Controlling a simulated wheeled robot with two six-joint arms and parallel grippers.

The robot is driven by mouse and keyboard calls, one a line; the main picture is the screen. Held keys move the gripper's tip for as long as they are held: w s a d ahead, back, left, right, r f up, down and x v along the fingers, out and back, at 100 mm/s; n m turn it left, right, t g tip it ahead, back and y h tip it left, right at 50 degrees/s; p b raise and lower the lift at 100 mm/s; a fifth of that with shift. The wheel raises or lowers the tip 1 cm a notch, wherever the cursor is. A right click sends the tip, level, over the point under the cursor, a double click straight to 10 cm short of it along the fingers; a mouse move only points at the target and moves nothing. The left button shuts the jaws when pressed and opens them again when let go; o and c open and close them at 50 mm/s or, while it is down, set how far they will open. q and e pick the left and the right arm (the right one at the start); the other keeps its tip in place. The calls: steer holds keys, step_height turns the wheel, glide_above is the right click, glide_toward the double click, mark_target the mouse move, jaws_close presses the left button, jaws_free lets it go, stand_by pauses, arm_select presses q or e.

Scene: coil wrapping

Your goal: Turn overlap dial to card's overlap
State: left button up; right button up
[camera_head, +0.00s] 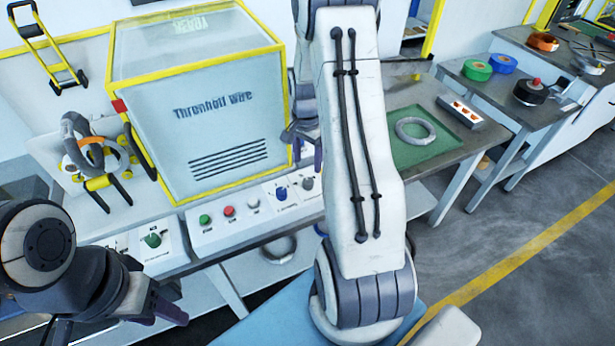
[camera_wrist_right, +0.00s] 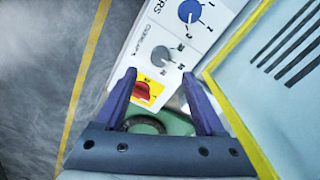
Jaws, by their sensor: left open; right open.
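The grey dial (camera_head: 308,184), which I take for the overlap dial, stands at the right end of the machine's front panel. In the right wrist view it shows as a grey knob (camera_wrist_right: 160,54) beside small lettering, just beyond my fingertips. My right gripper (camera_wrist_right: 158,80) is open and empty, its two purple fingers apart and not touching the dial. In the head view my right gripper (camera_head: 304,142) is partly hidden behind my right arm, above the panel's right end. My left gripper (camera_head: 172,302) is open and empty at lower left. I cannot make out the card.
A blue dial (camera_wrist_right: 190,11) sits beside the grey one, and a red switch on yellow (camera_wrist_right: 143,91) lies between my fingers' view. The wire machine (camera_head: 225,110) rises behind the panel. A coil (camera_head: 415,131) lies on a green mat (camera_head: 405,156) at right.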

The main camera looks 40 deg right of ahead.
mark_target(308, 181)
step_height(308, 181, down, 8)
steer(key=shift+f+p, duration=0.15)
steer(key=shift+p, duration=0.45)
jaws_close()
